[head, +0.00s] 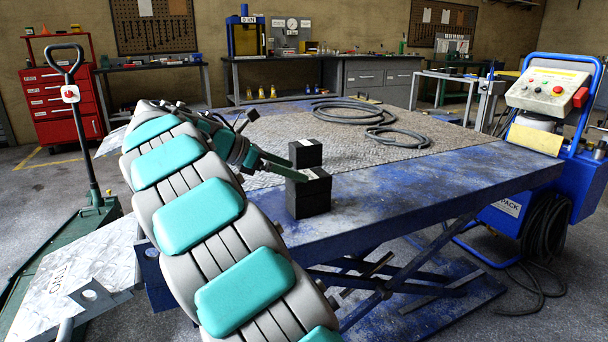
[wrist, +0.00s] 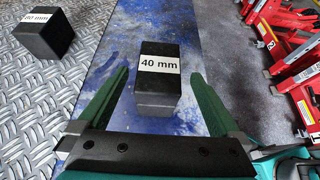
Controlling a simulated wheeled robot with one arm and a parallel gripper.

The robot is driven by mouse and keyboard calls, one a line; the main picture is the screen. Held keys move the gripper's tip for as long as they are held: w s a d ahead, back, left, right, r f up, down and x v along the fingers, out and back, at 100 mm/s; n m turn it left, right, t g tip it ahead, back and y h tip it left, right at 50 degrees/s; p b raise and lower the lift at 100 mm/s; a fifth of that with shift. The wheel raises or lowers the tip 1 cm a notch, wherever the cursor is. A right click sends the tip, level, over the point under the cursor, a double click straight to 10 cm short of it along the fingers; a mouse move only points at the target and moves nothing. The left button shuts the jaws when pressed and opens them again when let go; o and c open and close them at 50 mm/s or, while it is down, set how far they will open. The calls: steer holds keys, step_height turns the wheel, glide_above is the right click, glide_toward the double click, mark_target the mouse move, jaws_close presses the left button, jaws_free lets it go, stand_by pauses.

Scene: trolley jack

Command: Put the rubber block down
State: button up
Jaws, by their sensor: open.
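A black rubber block labelled "40 mm" (wrist: 157,85) sits on the blue border of the lift table. It also shows in the head view (head: 309,195), where I cannot tell whether it is one block or two stacked. My gripper (wrist: 160,76) is open, with one green finger on each side of this block and visible gaps to it. In the head view my gripper (head: 292,168) reaches the block from the left. A second black block labelled "80 mm" (wrist: 47,38) stands on the metal tread plate, left of the fingers.
The lift table (head: 420,185) has a tread-plate top with coiled hoses (head: 345,110) at the back. A blue power pack (head: 540,120) stands at the right. A green pallet jack (head: 92,205) is at the left. Red stands (wrist: 295,65) are on the floor beside the table.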

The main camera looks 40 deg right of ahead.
steer(key=v, duration=0.6)
steer(key=shift+a, duration=0.15)
steer(key=s+a+f+m+y, duration=0.4)
steer(key=s+a+f, duration=0.3)
steer(key=s, duration=0.5)
steer(key=s+a+f+m+y, duration=0.4)
steer(key=s+a+f+m, duration=0.2)
steer(key=s, duration=0.6)
steer(key=s+a+f+m+t+y, duration=0.1)
steer(key=s+a+f+m+y, duration=0.2)
steer(key=s+a+f, duration=0.6)
steer(key=s+f+m, duration=0.2)
steer(key=s, duration=0.1)
steer(key=shift+s+a+y, duration=0.35)
steer(key=shift+a+y, duration=0.05)
